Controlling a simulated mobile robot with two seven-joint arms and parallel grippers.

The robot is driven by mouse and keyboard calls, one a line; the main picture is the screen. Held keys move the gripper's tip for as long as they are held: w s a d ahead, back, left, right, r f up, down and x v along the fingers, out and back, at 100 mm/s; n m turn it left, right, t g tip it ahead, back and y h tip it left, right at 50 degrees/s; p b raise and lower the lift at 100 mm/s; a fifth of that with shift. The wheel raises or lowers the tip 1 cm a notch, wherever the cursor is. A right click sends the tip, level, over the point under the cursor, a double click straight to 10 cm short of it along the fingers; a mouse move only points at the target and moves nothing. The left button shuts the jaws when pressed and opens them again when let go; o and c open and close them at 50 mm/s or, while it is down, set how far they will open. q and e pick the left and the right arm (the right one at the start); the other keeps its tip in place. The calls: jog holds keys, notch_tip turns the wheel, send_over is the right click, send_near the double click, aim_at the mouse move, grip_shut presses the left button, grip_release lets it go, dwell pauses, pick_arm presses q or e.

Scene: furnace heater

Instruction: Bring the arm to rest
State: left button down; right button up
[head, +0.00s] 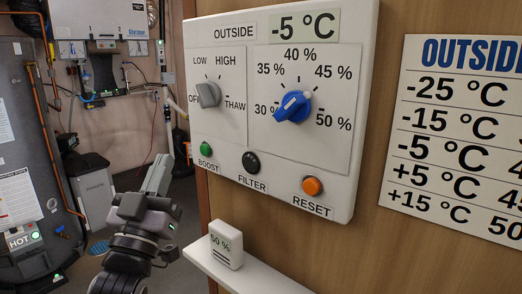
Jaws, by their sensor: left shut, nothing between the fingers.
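My left gripper (158,175) is in the lower left of the head view, shut and empty, its fingers pointing up. It is left of the control panel (235,152) and appears apart from it. The panel carries a grey knob (208,95) with OFF, LOW, HIGH and THAW marks, and a blue knob (293,107) with percent marks. A green BOOST button (206,149), a black FILTER button (251,162) and an orange RESET button (312,186) sit below. My right gripper is out of view.
A white block reading 50 % (226,245) stands on a narrow white shelf (265,279) under the panel. An outside-temperature chart (455,135) is on the wall at right. A dark tank (30,150) and a grey box (93,195) stand at left.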

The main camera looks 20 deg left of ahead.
pick_arm(q)
jog(key=s+d+f+m+g+h, duration=0.15)
jog(key=f+g, duration=0.35)
jog(key=f, duration=0.6)
jog(key=s+d+f+g+h, duration=0.15)
jog(key=f+g, duration=0.45)
jog(key=f, duration=0.6)
jog(key=s+d+f+m+g, duration=0.1)
jog(key=s+d+f+g, duration=0.1)
jog(key=s+f+g, duration=0.6)
jog(key=s+d+f+m+g, duration=0.1)
jog(key=s+d+f+g, duration=0.1)
jog(key=s+f, duration=0.75)
jog(key=w+d+f+t+h, duration=0.2)
jog(key=w+f+t, duration=0.2)
jog(key=f+t, duration=0.2)
jog(key=shift+w+d+f+m+h, duration=0.15)
jog(key=shift+d+f+m+h, duration=0.05)
jog(key=shift+d+m+h, duration=0.2)
